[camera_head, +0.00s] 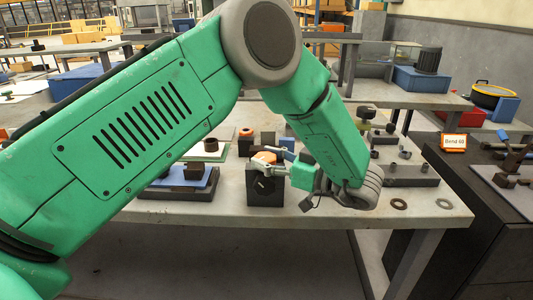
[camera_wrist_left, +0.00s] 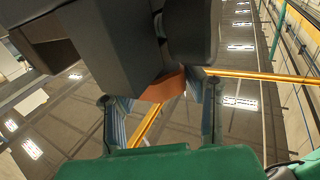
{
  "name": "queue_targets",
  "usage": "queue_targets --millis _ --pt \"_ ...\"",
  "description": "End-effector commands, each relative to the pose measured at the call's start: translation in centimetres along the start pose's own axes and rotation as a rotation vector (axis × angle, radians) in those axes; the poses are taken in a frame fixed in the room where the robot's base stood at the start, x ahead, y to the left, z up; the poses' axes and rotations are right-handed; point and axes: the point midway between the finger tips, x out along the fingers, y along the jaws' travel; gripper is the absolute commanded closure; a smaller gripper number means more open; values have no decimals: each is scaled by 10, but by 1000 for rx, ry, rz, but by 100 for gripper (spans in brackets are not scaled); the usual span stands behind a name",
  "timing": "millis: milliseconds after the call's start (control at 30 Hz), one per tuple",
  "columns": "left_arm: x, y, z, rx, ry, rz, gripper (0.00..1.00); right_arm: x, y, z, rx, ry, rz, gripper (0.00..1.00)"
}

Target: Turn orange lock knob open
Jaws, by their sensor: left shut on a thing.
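The orange lock knob (camera_head: 262,157) is on top of a dark block-shaped fixture (camera_head: 262,193) near the front edge of the grey table. My left gripper (camera_head: 275,160) reaches it from the right, its fingers shut on the knob. In the left wrist view the orange knob (camera_wrist_left: 166,87) lies between the two fingers of my left gripper (camera_wrist_left: 163,103), under a large dark body (camera_wrist_left: 95,65). The fingers partly hide the knob in the head view. My right gripper is not in view.
My left arm covers much of the table's left. A blue-topped dark tray (camera_head: 183,180) stands left of the fixture. A grey block with pegs (camera_head: 408,178) and two flat rings (camera_head: 399,204) are to the right. A dark bench with a "Bend 00" sign (camera_head: 454,142) stands farther right.

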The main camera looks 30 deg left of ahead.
Motion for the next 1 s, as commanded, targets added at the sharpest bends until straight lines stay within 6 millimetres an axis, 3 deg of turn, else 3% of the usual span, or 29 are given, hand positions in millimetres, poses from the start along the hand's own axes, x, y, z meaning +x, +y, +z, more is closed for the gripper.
queue_targets --millis 400,967,1000 --pt "0 2 -1 -6 0 -185 90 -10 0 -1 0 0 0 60" --pt "0 2 0 -4 0 -211 90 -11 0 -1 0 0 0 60" --pt "0 2 0 -4 0 -211 51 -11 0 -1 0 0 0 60"
